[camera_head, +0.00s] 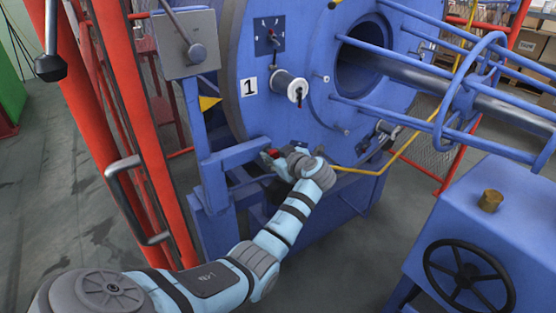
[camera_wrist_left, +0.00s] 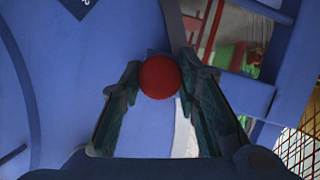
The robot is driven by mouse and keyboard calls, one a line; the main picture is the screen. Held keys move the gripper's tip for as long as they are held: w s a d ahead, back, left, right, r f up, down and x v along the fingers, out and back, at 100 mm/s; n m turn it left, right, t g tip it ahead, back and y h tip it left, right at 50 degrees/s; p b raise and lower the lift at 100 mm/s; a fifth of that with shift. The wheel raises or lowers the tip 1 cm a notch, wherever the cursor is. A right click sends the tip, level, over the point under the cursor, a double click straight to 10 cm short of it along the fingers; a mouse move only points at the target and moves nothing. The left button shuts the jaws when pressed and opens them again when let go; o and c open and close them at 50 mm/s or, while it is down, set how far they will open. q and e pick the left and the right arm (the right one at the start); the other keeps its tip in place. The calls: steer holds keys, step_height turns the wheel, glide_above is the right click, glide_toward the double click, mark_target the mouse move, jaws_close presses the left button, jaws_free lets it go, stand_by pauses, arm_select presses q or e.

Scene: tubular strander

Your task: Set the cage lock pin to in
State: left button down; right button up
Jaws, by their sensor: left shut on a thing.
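The cage lock pin, seen as a round red knob (camera_wrist_left: 160,77), sits between the fingertips of my left gripper (camera_wrist_left: 158,85) in the left wrist view. In the head view, a bit of red (camera_head: 269,154) shows at the tip of my left gripper (camera_head: 278,157), low on the front of the blue frame beside the large blue disc (camera_head: 300,100). The left gripper is shut on the red knob. The pin's shaft is hidden behind the knob, so I cannot tell how deep it sits. My right gripper is not in view.
A grey box with a lever (camera_head: 187,43) stands on a blue post above my left arm. Red guard posts (camera_head: 150,130) with a grey handle are at the left. A blue housing with a black handwheel (camera_head: 468,277) is at lower right. A yellow line (camera_head: 400,152) passes right of the gripper.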

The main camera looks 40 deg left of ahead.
arm_select(q)
steer(key=c, duration=1.2)
jaws_free()
steer(key=shift+a, duration=0.15)
steer(key=v, duration=1.2)
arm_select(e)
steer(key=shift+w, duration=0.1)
